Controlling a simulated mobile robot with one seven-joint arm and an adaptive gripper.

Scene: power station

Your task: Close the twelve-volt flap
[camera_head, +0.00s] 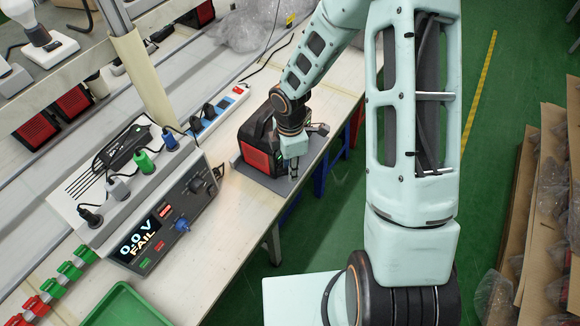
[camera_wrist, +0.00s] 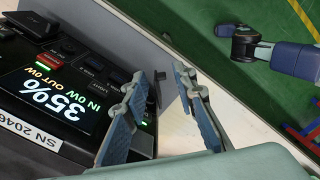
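The power station (camera_head: 257,148) is a black box with red side grilles, standing on a grey mat on the bench. In the wrist view its front panel (camera_wrist: 60,95) shows a lit display reading 35%, IN 0W, OUT 0W. A small dark piece (camera_wrist: 157,88) stands out from the panel's right edge, possibly the twelve-volt flap, which looks open. My gripper (camera_wrist: 160,76) is open, with its two blue-grey fingers apart and this piece seen between them. Whether a finger touches it, I cannot tell. The left finger hides part of the panel. In the head view my gripper (camera_head: 293,172) points down beside the station.
A tester (camera_head: 155,210) reading 0.0 V FAIL stands left on the bench, with a power strip (camera_head: 218,112) behind it. A green tray (camera_head: 125,305) lies at the front. Cardboard boxes (camera_head: 550,200) stand right.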

